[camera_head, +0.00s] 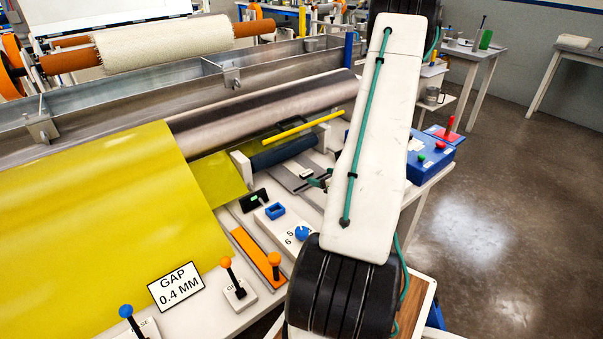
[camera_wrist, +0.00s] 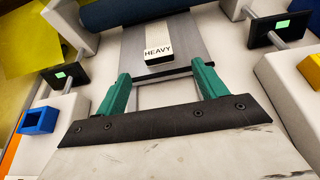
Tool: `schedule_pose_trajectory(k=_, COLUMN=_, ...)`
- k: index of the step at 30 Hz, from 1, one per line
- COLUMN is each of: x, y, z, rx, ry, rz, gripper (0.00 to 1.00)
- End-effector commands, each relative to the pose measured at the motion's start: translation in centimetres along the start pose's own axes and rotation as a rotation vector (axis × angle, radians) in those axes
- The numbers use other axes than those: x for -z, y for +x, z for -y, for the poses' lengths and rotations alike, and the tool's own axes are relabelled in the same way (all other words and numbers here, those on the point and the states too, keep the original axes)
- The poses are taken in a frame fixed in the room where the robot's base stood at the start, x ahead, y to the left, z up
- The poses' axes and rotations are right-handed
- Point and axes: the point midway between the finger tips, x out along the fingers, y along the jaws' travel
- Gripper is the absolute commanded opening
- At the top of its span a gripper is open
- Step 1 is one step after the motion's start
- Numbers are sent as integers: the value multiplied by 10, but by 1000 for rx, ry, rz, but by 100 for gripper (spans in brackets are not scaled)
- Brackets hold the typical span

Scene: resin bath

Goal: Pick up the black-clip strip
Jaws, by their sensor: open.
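My gripper (camera_wrist: 160,70) is open, with its two green fingers apart and nothing between them. Just beyond the fingertips in the wrist view is a grey strip (camera_wrist: 190,38) with a thin dark bar along its near edge. A small white block marked HEAVY (camera_wrist: 158,47) sits on the strip. I cannot tell for sure whether that dark edge is the black clip. In the head view the grey strip (camera_head: 287,178) lies in front of the dark blue roller, and my arm hides part of that area.
A dark blue roller (camera_head: 283,152) lies behind the strip. Black gauges with green screens (camera_wrist: 66,75) (camera_wrist: 281,29) stand at both sides. A blue open block (camera_wrist: 39,120) is at left, a yellow one (camera_wrist: 311,69) at right. Knobbed levers (camera_head: 232,283) stand near the front edge.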

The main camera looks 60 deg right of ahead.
Motion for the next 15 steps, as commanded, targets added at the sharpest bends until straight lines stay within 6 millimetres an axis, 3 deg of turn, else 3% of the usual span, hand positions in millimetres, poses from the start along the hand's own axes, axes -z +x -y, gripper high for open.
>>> schedule_pose_trajectory(k=8, x=1, y=28, z=-2, rx=-4, ry=-2, rz=-1, gripper=71)
schedule_pose_trajectory(k=15, x=3, y=63, z=-4, rx=-5, ry=-3, rz=-1, gripper=71)
